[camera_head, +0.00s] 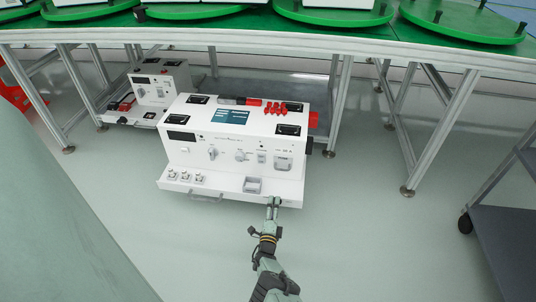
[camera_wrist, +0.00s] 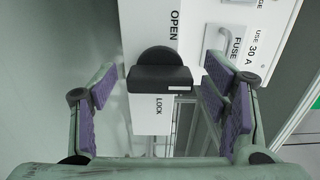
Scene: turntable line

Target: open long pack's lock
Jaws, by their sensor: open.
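The long pack (camera_head: 235,147) is a white box on the floor beneath the green-topped line in the head view. Its lock is a black knob (camera_wrist: 158,72) in the wrist view, on a white panel marked OPEN above it and LOCK below it. The knob's wide bar lies across the panel, with a small white mark at its right end. My gripper (camera_wrist: 160,82) is open, its purple-padded fingers on either side of the knob with gaps. In the head view my gripper (camera_head: 273,201) is at the pack's front right corner, where the knob cannot be made out.
A fuse handle (camera_wrist: 221,77) sits beside the right finger in the wrist view. The pack's front ledge has a metal handle (camera_head: 205,198). A smaller white unit (camera_head: 160,83) stands behind left. Table legs (camera_head: 405,150) and a grey cart (camera_head: 505,210) are right; floor between is clear.

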